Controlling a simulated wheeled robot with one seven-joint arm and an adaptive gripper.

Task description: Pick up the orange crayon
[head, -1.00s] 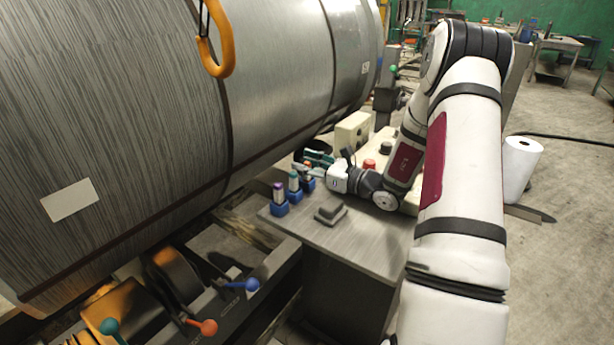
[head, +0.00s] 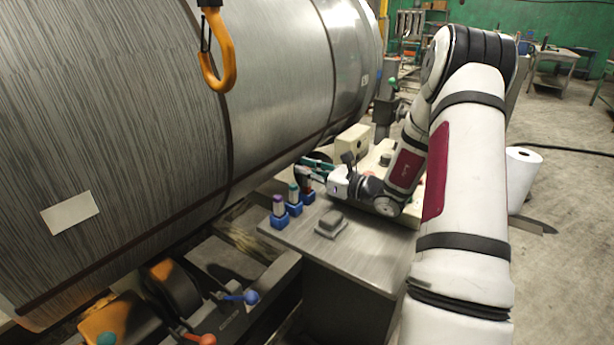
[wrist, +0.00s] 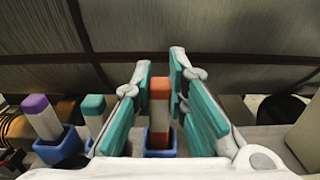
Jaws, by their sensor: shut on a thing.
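The orange crayon (wrist: 160,92) stands upright between the teal pads of my gripper (wrist: 160,68) in the wrist view. The pads are shut on it. In the head view, my gripper (head: 304,170) reaches in from the right over the table's back edge, and the fingers partly hide the orange crayon.
A purple crayon (wrist: 41,117) and a teal crayon (wrist: 93,115) stand in blue holders to the left. A grey block (head: 331,223) lies on the metal table (head: 345,245). The large metal roll (head: 160,110) looms behind. A cream box (head: 352,139) stands beyond my gripper.

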